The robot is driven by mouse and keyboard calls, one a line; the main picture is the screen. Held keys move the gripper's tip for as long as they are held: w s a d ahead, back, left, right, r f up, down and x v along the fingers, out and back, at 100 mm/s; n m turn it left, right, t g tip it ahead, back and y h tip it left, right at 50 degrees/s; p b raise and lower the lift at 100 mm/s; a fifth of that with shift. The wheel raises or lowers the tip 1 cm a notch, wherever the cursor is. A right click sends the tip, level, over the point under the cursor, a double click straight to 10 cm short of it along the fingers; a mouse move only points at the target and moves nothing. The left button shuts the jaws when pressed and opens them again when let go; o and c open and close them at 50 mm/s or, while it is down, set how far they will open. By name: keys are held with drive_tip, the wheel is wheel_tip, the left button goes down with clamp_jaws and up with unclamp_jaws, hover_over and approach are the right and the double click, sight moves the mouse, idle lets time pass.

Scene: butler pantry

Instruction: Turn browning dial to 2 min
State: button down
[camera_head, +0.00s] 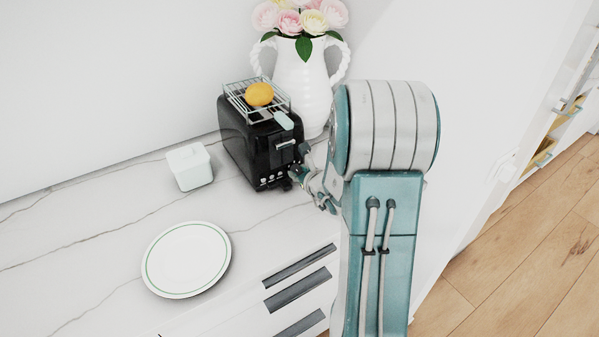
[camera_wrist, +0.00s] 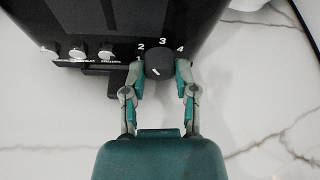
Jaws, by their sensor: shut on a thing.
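A black toaster (camera_head: 243,140) stands on the marble counter, and its lower front also shows in the wrist view (camera_wrist: 115,20). Its round dark browning dial (camera_wrist: 160,62) has the numbers 2, 3 and 4 printed around its top. A short white mark shows on the dial's lower part, slanting; which end is the pointer I cannot tell. My gripper (camera_wrist: 161,68) is shut on the dial, one finger on its left side and one on its right. In the head view my gripper (camera_head: 300,176) is at the toaster's lower front right corner and hides the dial.
Several silver buttons (camera_wrist: 77,53) are left of the dial. A wire rack (camera_head: 240,88) with an orange fruit (camera_head: 259,94) sits on top of the toaster. A white vase of flowers (camera_head: 302,85) stands behind. A white lidded box (camera_head: 190,168) and plate (camera_head: 185,260) are to the left.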

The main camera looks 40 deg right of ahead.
drive_tip(key=n+h, duration=0.2)
drive_tip(key=n, duration=0.1)
drive_tip(key=shift+a+f, duration=0.15)
idle(0.5)
drive_tip(key=shift+c, duration=1.9)
unclamp_jaws()
drive_tip(key=shift+h, duration=0.3)
drive_tip(key=v, duration=0.7)
drive_tip(key=shift+s, duration=0.2)
